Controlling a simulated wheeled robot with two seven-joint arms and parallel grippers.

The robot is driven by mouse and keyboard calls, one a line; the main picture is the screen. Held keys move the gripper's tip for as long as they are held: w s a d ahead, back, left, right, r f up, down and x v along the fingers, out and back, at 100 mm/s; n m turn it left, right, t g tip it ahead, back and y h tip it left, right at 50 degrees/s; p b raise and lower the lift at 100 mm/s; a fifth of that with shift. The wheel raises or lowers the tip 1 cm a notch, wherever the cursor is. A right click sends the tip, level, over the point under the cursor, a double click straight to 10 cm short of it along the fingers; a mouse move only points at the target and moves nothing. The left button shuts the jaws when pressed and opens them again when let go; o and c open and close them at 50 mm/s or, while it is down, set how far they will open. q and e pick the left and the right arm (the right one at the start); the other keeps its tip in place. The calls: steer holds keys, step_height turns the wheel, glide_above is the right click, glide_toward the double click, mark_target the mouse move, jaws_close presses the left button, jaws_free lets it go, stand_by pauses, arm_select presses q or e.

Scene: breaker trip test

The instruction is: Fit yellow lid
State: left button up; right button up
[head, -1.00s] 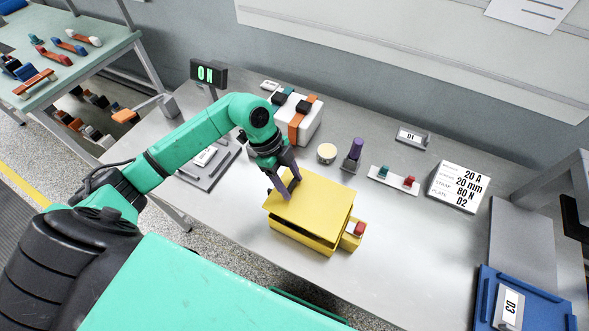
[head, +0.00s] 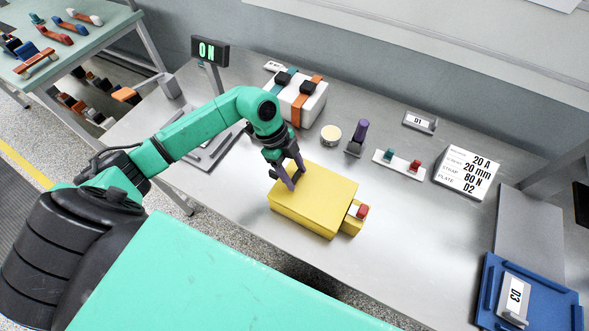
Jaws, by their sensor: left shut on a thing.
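The yellow lid (head: 325,190) lies flat on top of the yellow box (head: 300,221), with no clear gap showing between them. A small yellow block with a red button (head: 362,211) sticks out at the box's right side. My left gripper (head: 293,182) is at the lid's back left part, its purple fingers pointing down and shut on the lid. What the fingertips grip is partly hidden. My right gripper is not in view.
A white box with straps (head: 314,104), a round cream-topped piece (head: 331,133), a purple-handled tool (head: 358,138) and a switch strip (head: 398,161) stand behind. A sign (head: 467,172) and blue tray (head: 487,290) are right. The display (head: 209,51) reads ON.

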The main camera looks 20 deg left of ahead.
arm_select(q)
steer(key=shift+f, duration=0.25)
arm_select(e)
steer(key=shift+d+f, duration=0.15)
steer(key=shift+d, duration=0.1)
arm_select(q)
steer(key=o, duration=1.4)
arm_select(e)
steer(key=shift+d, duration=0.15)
arm_select(q)
steer(key=shift+o, duration=0.2)
steer(key=b+v, duration=0.3)
steer(key=v, duration=1.1)
steer(key=shift+r, duration=0.25)
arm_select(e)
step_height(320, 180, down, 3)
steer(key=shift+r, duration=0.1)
arm_select(q)
steer(key=shift+a, duration=0.15)
